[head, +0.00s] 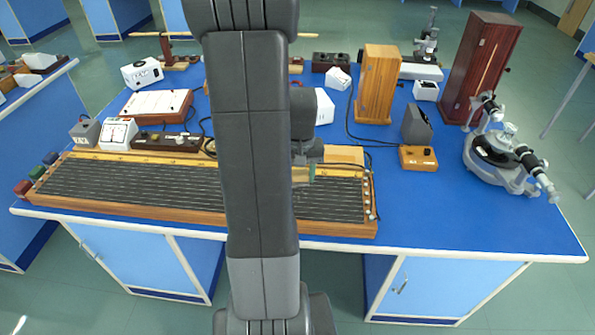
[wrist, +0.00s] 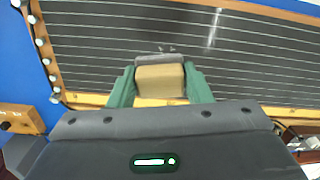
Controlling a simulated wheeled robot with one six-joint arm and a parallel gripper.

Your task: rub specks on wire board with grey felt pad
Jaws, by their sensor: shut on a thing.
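The wire board (head: 130,188) is a long dark panel with parallel pale wires in a wooden frame, lying along the bench's front edge. In the wrist view the board (wrist: 250,60) fills the upper part. My gripper (wrist: 160,84) has green fingers shut on the grey felt pad (wrist: 162,60), gripping its tan wooden block. The pad is over the board near its yellow wooden rail; I cannot tell if it touches.
An orange-topped terminal box (head: 418,158) and a grey meter (head: 416,124) stand to the right, with black cables behind the board. A spectrometer (head: 500,160) stands at the far right. White terminals (wrist: 40,42) line the board's end.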

